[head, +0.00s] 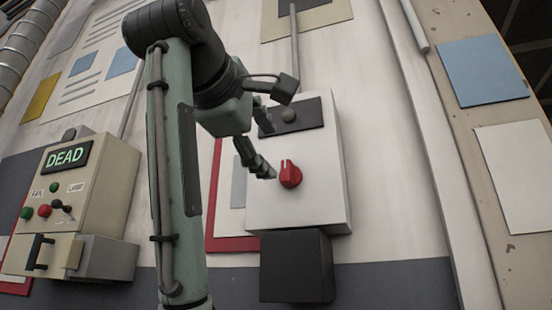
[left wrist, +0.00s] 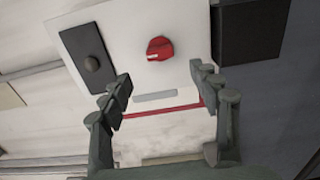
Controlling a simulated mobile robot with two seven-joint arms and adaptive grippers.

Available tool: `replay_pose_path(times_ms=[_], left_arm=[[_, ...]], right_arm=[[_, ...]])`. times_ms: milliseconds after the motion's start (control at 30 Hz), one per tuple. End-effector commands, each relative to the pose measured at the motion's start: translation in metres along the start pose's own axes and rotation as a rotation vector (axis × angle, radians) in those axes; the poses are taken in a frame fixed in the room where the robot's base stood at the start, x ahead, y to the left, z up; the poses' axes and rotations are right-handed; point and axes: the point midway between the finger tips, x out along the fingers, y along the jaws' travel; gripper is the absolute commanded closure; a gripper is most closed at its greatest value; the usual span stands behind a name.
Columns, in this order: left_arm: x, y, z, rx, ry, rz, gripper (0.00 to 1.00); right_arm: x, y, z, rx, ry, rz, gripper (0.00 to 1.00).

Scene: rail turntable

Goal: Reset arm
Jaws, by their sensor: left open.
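My left gripper (head: 264,138) is open and empty in front of a white wall box (head: 318,200). A red rotary knob (head: 290,174) sits on the face of that box, just right of the lower finger in the head view. In the left wrist view the knob (left wrist: 160,48) shows beyond the two spread fingers (left wrist: 165,92), with nothing between them. A dark plate with a round dark button (head: 288,115) is above the knob in the head view; the upper finger partly covers the plate. My right gripper is in neither view.
A beige panel (head: 105,165) at the left has a lit sign reading DEAD (head: 67,156), labelled buttons and a black handle (head: 38,252). A black box (head: 297,268) juts out under the white box.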

Motion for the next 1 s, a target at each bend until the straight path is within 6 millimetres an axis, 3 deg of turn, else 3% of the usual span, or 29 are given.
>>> replay_pose_path(times_ms=[233, 1000], left_arm=[[-0.020, 0.000, 0.000, -0.001, 0.000, 0.000, 0.38], [-0.021, 0.000, 0.000, 0.000, 0.000, 0.000, 0.38]], right_arm=[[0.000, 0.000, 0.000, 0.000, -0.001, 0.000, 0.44], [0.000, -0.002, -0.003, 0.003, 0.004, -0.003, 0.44]])
